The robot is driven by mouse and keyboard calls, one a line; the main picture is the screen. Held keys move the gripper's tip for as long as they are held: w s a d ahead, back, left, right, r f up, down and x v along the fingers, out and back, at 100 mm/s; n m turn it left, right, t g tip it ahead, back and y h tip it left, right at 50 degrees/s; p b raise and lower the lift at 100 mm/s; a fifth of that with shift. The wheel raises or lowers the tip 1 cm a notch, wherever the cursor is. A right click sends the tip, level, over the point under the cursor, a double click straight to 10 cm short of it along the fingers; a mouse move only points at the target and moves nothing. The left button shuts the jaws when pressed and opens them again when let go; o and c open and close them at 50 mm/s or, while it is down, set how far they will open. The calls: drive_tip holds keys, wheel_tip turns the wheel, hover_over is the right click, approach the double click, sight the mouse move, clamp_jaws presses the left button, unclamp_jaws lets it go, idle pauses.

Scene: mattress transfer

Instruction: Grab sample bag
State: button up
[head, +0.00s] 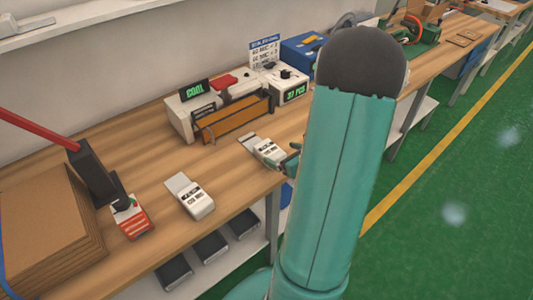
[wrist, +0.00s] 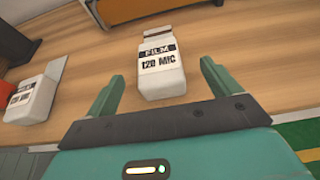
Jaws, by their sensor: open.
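A white sample bag (wrist: 162,72) labelled "FILM 120 MIC" lies on the wooden bench straight ahead of my gripper (wrist: 160,88) in the wrist view. The two green fingers are spread apart, one on each side of the bag's near end, and nothing is held. In the head view this bag (head: 267,151) lies near the bench's front edge, with my gripper (head: 291,160) just to its right, mostly hidden behind my arm. A second white bag (head: 192,197) lies nearer in the head view; it also shows at the left of the wrist view (wrist: 33,98).
The wooden bench (head: 150,150) also holds a sealing machine (head: 235,112) behind the bags. A red-and-white box (head: 132,220) and stacked cardboard (head: 45,235) stand at the left. A blue case (head: 300,52) is farther back. Green floor (head: 450,170) is open on the right.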

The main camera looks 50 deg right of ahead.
sight(272, 151)
drive_tip(key=x, duration=0.7)
drive_tip(key=shift+w+a+f, duration=0.15)
drive_tip(key=shift+f, duration=0.2)
drive_tip(key=c, duration=1.1)
